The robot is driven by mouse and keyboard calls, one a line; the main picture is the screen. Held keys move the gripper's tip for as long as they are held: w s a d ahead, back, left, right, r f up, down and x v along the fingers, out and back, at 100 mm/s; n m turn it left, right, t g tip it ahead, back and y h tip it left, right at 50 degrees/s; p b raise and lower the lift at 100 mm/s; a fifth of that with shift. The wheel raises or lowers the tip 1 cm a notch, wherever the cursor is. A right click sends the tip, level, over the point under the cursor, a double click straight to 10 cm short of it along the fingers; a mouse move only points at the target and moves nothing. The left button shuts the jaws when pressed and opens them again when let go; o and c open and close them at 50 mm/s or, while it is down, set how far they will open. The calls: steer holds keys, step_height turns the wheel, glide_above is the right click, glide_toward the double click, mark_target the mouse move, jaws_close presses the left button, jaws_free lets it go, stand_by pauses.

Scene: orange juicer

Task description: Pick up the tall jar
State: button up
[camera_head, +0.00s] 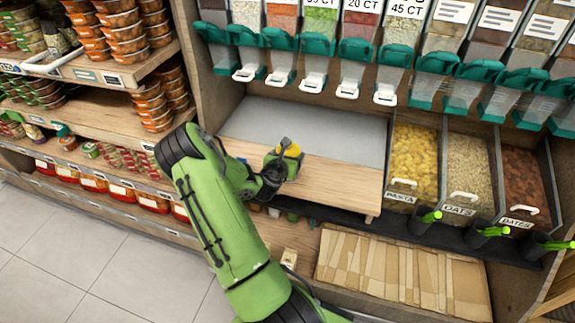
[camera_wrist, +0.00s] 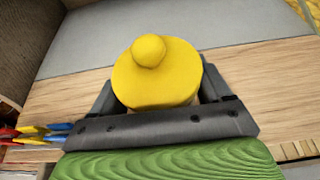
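The tall jar shows as a round yellow lid with a ball knob (camera_wrist: 155,75) in the wrist view. Its body below is almost wholly hidden by the lid and my gripper. In the head view the yellow lid (camera_head: 292,150) shows just above my gripper (camera_head: 284,163), over the wooden shelf board (camera_head: 335,185). In the wrist view the dark fingers of my gripper (camera_wrist: 157,98) stand on either side of the jar under the lid. The lid hides where they would meet the jar, so I cannot tell whether they touch it.
Bins of pasta (camera_head: 412,160), oats (camera_head: 467,168) and dates (camera_head: 525,178) stand to the right. Teal dispensers (camera_head: 355,50) hang above. Shelves of orange tubs (camera_head: 125,35) are at left. Coloured pointed items (camera_wrist: 35,132) lie left of my gripper. The grey panel (camera_head: 310,128) behind is clear.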

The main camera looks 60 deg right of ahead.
steer(key=c, duration=0.5)
steer(key=shift+r, duration=0.2)
step_height(320, 180, up, 10)
steer(key=p, duration=0.5)
steer(key=shift+a+f, duration=0.1)
steer(key=shift+a, duration=0.05)
steer(key=b+v, duration=0.1)
steer(key=v, duration=0.3)
steer(key=f+b+v, duration=0.1)
steer(key=v, duration=0.3)
steer(key=b+v, duration=0.2)
steer(key=v, duration=0.2)
steer(key=shift+s+a+f, duration=0.1)
steer(key=shift+a+f, duration=0.25)
steer(key=shift+f, duration=0.05)
